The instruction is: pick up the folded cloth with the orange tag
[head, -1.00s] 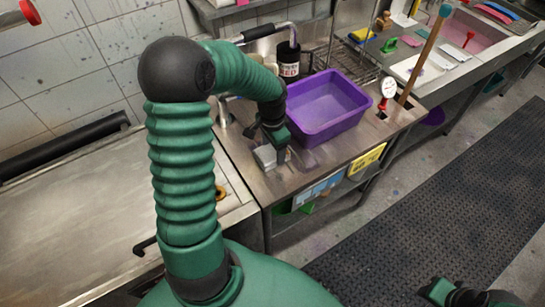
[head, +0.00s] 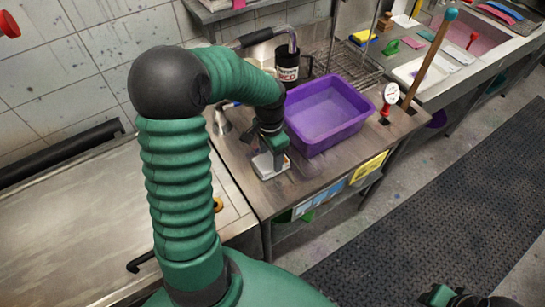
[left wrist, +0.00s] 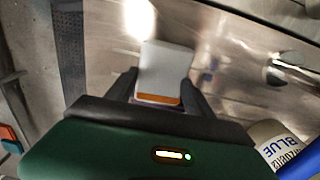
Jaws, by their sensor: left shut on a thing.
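The folded cloth is pale grey-white (head: 264,169) and sits low at the steel counter's front, left of the purple basin. In the left wrist view the cloth (left wrist: 165,68) stands between my fingers, with its orange tag (left wrist: 158,99) at the near edge. My left gripper (head: 270,155) reaches down from above and is shut on the cloth; its fingers flank it in the left wrist view (left wrist: 160,90). Whether the cloth touches the counter I cannot tell. A dark and green part of my right arm shows at the bottom right; its jaws are not readable.
The purple basin (head: 325,135) stands close to the right of my left gripper. A bottle labelled BLUE (left wrist: 282,146) shows in the left wrist view.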

